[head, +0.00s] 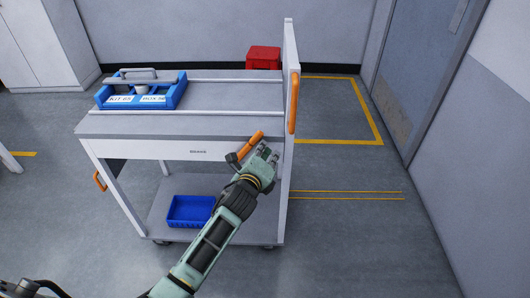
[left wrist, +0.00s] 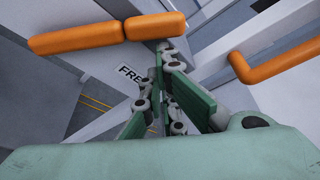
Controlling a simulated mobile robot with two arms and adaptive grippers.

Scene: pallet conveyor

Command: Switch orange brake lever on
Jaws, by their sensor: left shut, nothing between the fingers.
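The orange brake lever (head: 251,145) is on the front of the cart, right of the BRAKE label (head: 198,152). It slants up and to the right from a dark pivot. My left gripper (head: 268,152) is shut and empty, close beside the lever on its right; I cannot tell whether they touch. In the left wrist view my shut fingers (left wrist: 160,92) point at the cart, near a partly hidden label (left wrist: 130,75) reading "FRE". Orange bars show at the upper left (left wrist: 75,39) and right (left wrist: 275,64) there; I cannot tell surely which is the lever. My right gripper is not in view.
The cart (head: 125,124) carries a blue kit tray (head: 172,97) on top and a blue bin (head: 190,211) on its lower shelf. An upright panel with an orange handle (head: 293,103) stands at its right end. A red box (head: 264,57) is behind. Floor to the right is clear.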

